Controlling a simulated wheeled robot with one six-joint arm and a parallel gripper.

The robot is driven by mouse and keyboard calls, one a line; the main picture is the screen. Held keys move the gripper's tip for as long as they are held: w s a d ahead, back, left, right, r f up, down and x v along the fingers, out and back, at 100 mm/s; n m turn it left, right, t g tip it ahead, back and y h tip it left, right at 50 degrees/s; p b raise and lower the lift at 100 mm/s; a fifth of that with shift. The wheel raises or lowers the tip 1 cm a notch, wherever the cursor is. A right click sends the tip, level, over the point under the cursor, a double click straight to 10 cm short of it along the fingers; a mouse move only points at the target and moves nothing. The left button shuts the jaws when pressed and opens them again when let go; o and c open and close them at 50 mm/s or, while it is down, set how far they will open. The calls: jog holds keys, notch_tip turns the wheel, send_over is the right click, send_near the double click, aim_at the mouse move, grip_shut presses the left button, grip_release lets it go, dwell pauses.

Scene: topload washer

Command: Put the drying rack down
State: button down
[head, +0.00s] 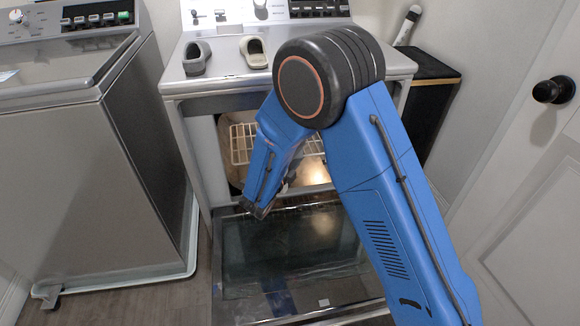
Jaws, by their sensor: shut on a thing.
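A pale wire rack (240,143) shows inside the lit opening of the middle appliance, and it looks like the drying rack. My arm hides its middle. My gripper (253,210) points down and to the left, below the visible part of the rack in the picture. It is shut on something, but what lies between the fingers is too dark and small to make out. The fingertips overlap the rear left edge of the appliance's folded-down glass door (290,255). I cannot tell whether they touch it.
The middle appliance (188,88) carries a dark shoe-like item (196,58) and a beige one (254,52) on top. A grey washer (70,180) stands at left. A dark cabinet (428,66) is at right, and a white door (545,190) is at far right.

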jog(key=shift+f, duration=5)
jog(key=c, duration=1.2)
grip_release()
jog(key=shift+r, duration=0.5)
jog(key=v, duration=1.2)
jog(key=shift+r, duration=0.15)
